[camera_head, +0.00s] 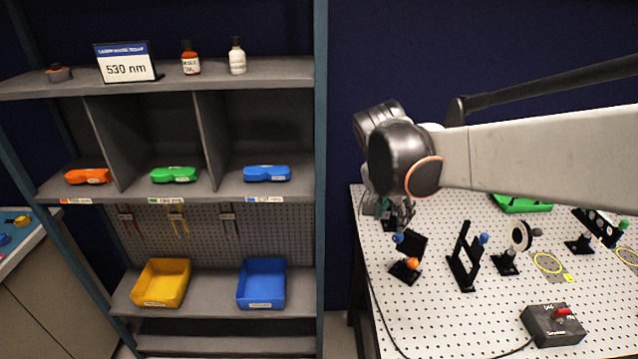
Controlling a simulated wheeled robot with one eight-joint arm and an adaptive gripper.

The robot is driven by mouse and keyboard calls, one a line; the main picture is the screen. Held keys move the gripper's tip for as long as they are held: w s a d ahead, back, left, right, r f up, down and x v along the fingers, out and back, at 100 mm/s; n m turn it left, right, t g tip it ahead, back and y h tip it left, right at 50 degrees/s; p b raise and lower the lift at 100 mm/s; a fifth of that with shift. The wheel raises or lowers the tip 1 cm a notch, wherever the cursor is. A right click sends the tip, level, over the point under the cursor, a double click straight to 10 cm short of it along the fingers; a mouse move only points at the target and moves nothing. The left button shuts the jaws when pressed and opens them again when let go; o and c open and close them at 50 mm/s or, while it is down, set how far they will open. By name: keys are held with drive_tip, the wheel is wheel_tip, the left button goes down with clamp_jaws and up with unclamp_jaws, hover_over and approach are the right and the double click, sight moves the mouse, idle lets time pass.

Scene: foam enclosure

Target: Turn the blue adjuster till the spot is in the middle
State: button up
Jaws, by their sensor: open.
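My gripper (404,214) points down over the far left of the perforated optics table (450,330), partly hidden by my arm. It is open. Just below it stands a black tilted mount (411,246) with a blue knob (398,238) at its upper left and an orange knob (412,263) low at its right. The gripper is close above the blue knob; I cannot tell whether they touch. A second blue knob (483,239) sits on the black frame mount (464,256) to the right. I cannot make out a light spot.
A round optic (521,236) on a post and a dark panel (598,222) with a green knob stand farther right. A black control box (553,325) with a red switch is at the front. A green tray (522,203) lies behind. Shelves (200,80) with goggles and bins stand left.

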sight(396, 239)
drive_tip(key=b+x, duration=0.2)
drive_tip(key=x, duration=0.9)
drive_tip(key=shift+b, duration=0.4)
clamp_jaws()
